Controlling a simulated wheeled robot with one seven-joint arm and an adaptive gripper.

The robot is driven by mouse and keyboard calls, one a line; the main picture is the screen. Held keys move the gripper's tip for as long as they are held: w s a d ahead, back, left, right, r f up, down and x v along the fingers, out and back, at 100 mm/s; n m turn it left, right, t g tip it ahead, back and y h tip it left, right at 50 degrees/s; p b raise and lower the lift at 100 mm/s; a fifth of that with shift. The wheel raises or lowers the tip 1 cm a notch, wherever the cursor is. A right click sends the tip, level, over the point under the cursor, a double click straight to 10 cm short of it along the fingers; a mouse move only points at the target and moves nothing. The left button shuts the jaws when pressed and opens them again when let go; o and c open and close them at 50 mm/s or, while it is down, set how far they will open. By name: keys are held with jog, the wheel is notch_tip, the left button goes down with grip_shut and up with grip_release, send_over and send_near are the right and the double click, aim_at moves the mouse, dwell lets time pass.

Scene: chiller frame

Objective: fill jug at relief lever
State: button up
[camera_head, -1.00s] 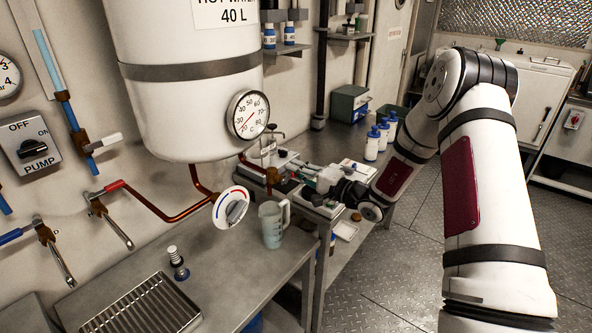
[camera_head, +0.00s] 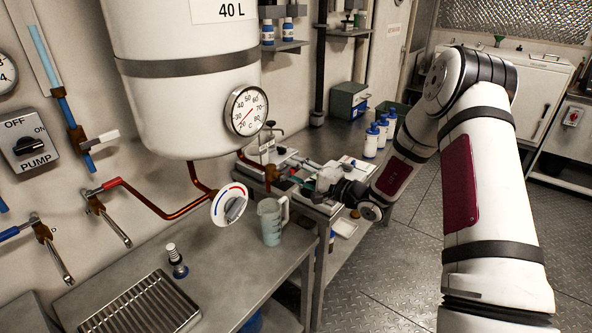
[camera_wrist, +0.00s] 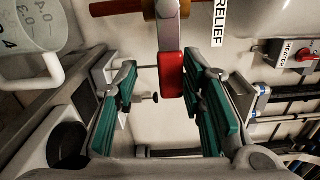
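The jug (camera_head: 271,221) is translucent with a handle and pale blue contents. It stands upright on the steel counter, near its right edge. In the wrist view its marked side and handle (camera_wrist: 30,60) show at top left. My gripper (camera_wrist: 162,110) is open, with green pads on both sides of the lever's red end. The right pad is close to the lever; I cannot tell if they touch. In the head view my gripper (camera_head: 312,182) is right of and behind the jug.
The white heater tank (camera_head: 185,80) hangs above the counter, with a dial gauge (camera_head: 246,110) and a red-blue knob (camera_head: 230,205) below. A drain grate (camera_head: 140,305) and a small bottle (camera_head: 176,260) are at front left. White bottles with blue caps (camera_head: 377,137) stand behind my arm.

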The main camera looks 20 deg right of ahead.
jog(key=shift+r, duration=0.1)
jog(key=v, duration=1.2)
